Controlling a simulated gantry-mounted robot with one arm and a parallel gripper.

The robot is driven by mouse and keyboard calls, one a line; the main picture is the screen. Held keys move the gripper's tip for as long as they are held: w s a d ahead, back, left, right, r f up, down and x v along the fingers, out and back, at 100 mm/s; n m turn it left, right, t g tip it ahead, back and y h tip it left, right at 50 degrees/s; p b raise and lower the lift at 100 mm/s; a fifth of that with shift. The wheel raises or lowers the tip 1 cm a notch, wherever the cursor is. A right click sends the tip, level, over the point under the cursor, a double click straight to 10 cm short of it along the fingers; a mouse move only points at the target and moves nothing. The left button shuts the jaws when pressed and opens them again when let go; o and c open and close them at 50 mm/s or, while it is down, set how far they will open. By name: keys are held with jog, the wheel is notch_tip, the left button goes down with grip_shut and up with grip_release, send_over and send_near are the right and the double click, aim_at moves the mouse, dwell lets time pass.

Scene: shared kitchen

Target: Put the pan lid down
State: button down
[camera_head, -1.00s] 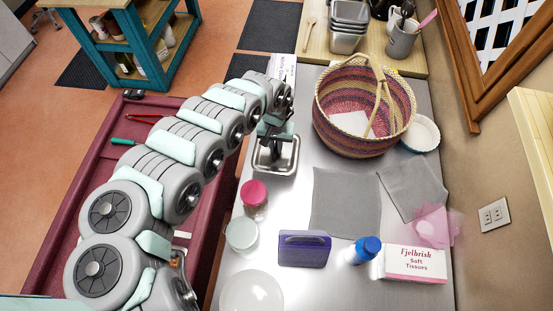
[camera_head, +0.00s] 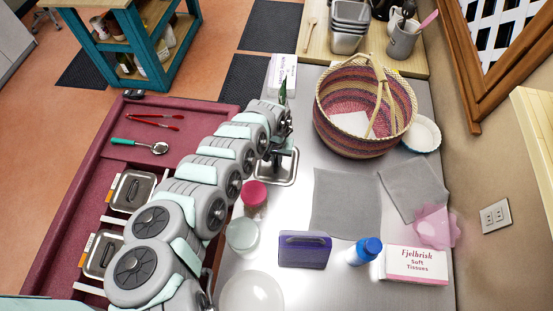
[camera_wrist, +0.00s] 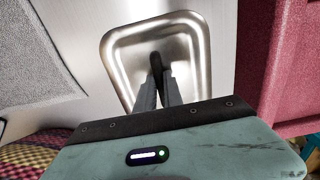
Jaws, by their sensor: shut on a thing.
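The pan lid (camera_head: 291,180) is a silver, rounded-rectangular metal lid over the left part of the steel counter (camera_head: 325,88), left of the grey cloths. It shows larger in the wrist view (camera_wrist: 195,60), with a dark handle in its middle. My gripper (camera_wrist: 158,80) is shut on that handle from above. In the head view my gripper (camera_head: 280,155) stands over the lid, partly hidden by my arm. The lid looks level and close to the counter. I cannot tell whether it touches.
A woven basket (camera_head: 335,115) stands right of the lid, a pink-lidded jar (camera_head: 254,194) just in front. A white box (camera_head: 283,72) is behind. Grey cloths (camera_head: 345,203) lie at right. Two lidded metal pans (camera_head: 133,190) (camera_head: 103,254) are on the red surface at left.

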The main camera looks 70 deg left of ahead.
aim_at(276, 161)
jog(key=shift+f, duration=0.1)
jog(key=c, duration=1.5)
grip_release()
notch_tip(276, 161, up, 12)
jog(key=shift+r, duration=0.2)
